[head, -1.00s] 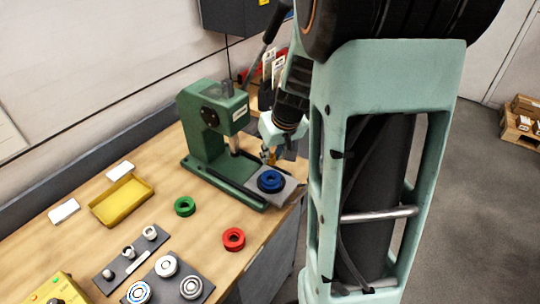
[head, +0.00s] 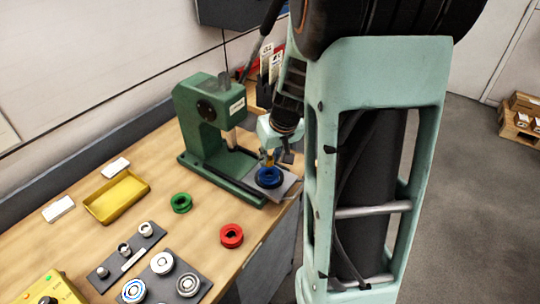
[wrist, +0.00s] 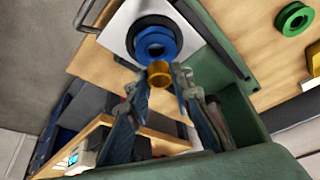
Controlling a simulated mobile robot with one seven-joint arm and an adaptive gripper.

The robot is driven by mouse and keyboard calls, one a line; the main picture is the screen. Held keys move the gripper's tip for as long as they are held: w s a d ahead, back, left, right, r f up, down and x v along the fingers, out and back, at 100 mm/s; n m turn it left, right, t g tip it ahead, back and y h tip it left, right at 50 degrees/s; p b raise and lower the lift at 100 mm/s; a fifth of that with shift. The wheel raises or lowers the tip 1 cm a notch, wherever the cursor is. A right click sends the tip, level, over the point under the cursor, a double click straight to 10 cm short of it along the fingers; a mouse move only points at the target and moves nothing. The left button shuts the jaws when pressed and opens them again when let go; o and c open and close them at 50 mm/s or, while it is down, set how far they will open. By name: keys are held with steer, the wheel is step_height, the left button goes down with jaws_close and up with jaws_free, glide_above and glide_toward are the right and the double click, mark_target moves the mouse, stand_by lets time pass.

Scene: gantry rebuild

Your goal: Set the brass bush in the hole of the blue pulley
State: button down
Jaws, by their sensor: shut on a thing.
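The blue pulley (head: 269,179) lies flat on a grey plate (head: 289,186) at the front of the green press. It also shows in the wrist view (wrist: 171,47), with its hole facing up and partly visible. My gripper (head: 270,153) is shut on the brass bush (wrist: 159,73) and holds it just above the pulley. In the wrist view the bush overlaps the pulley's near edge, below the hole. I cannot tell whether it touches the pulley; it does not appear inside the hole.
The green press (head: 208,118) stands close behind and left of my gripper. A green pulley (head: 181,203), a red pulley (head: 231,236) and a yellow tray (head: 117,196) lie on the wooden bench. Dark holders with several round parts stand at the front left.

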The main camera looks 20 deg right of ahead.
steer(key=shift+f+b, duration=1.1)
steer(key=shift+f, duration=0.3)
steer(key=shift+f+b, duration=0.45)
steer(key=shift+b, duration=0.1)
steer(key=c, duration=1.6)
jaws_free()
steer(key=shift+v, duration=3.8)
